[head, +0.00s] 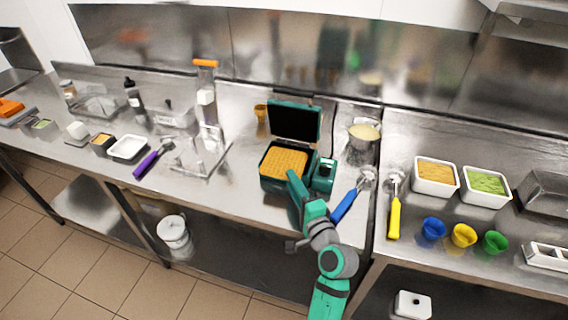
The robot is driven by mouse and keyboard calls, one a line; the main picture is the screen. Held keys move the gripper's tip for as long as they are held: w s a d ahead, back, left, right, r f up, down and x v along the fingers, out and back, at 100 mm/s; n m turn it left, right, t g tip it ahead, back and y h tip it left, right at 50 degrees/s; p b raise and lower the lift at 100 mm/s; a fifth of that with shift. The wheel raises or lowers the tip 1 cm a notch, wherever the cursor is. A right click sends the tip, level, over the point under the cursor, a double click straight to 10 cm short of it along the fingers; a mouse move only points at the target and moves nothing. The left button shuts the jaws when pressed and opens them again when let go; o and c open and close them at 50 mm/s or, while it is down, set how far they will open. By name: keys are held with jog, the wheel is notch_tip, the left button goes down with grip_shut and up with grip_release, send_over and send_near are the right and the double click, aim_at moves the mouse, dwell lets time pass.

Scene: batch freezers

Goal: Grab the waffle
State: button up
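A golden square waffle (284,161) lies in the lower half of the green waffle maker (270,185), whose lid (294,121) stands open behind it. My green and grey arm reaches up from the bottom of the head view. My gripper (293,178) is at the front right edge of the waffle maker, close to the waffle's near right corner. The fingers are small and seen from behind, so I cannot tell whether they are open or touch the waffle.
A blue-handled scoop (345,205) and a yellow-handled scoop (394,217) lie to the right. A metal pot (363,142) stands behind them. A wire stand (205,155) and a white tray (128,147) are to the left. Bare steel counter (235,190) lies left of the waffle maker.

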aim_at(284, 163)
jog(key=shift+x, duration=1.35)
grip_shut()
jog(key=shift+w, duration=0.1)
